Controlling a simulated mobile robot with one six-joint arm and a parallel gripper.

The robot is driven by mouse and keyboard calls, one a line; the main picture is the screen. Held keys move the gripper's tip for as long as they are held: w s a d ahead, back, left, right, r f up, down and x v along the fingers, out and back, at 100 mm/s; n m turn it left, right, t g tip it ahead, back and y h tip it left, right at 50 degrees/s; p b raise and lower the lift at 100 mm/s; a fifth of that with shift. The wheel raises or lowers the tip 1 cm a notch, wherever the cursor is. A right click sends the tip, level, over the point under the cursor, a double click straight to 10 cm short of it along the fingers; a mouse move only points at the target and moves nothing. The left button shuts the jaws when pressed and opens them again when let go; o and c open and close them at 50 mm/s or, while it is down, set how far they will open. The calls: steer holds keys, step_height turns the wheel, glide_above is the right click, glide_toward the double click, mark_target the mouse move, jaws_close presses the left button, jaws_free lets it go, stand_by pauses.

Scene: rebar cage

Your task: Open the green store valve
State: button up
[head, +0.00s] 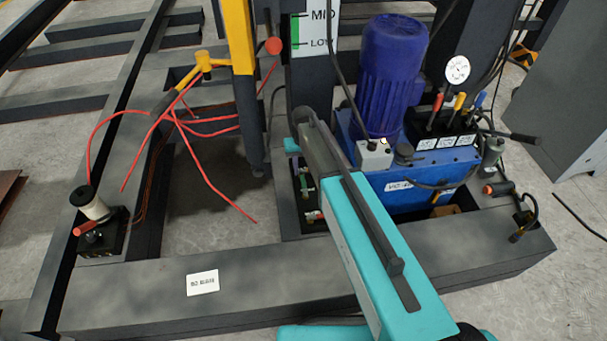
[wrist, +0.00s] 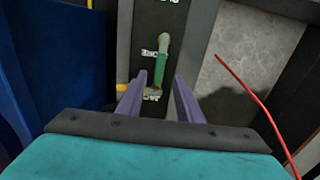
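The green store valve has a green lever (wrist: 160,66) with a pale rounded end and a brassy body, mounted on a dark panel in the wrist view. The lever runs nearly up and down in that picture. My gripper (wrist: 157,82) is open, with its two purple-grey fingers apart. The lever's lower part appears in the gap between the fingertips, and nothing is gripped. How far the tips are from it is hard to tell.
A red-handled fitting (head: 314,215) sits just below the green lever. The blue pump unit (head: 430,185) with its motor (head: 388,75) stands close on the right. Red hoses (head: 205,172) hang on the left; one (wrist: 255,105) passes right of my fingers. A dark frame beam (head: 130,300) runs in front.

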step_height(320, 180, up, 8)
steer(key=shift+f, duration=0.15)
stand_by(0.6)
steer(key=s+d+f+g+p, duration=0.1)
steer(key=s+d+f, duration=0.4)
steer(key=s, duration=0.5)
steer(key=s+d+f+m+g+p, duration=0.1)
steer(key=s+d+f+p, duration=0.2)
steer(key=s, duration=0.8)
steer(key=s+d+f+g+p, duration=0.2)
steer(key=s+d+f, duration=0.5)
steer(key=s, duration=0.4)
steer(key=shift+f+m+p, duration=0.3)
steer(key=shift+f+p, duration=0.15)
steer(key=shift+p, duration=0.15)
steer(key=s+d+g+p, duration=0.1)
steer(key=s+d+p, duration=0.1)
steer(key=s, duration=1.1)
steer(key=shift+d+f+m, duration=0.3)
steer(key=shift+d+f, duration=0.05)
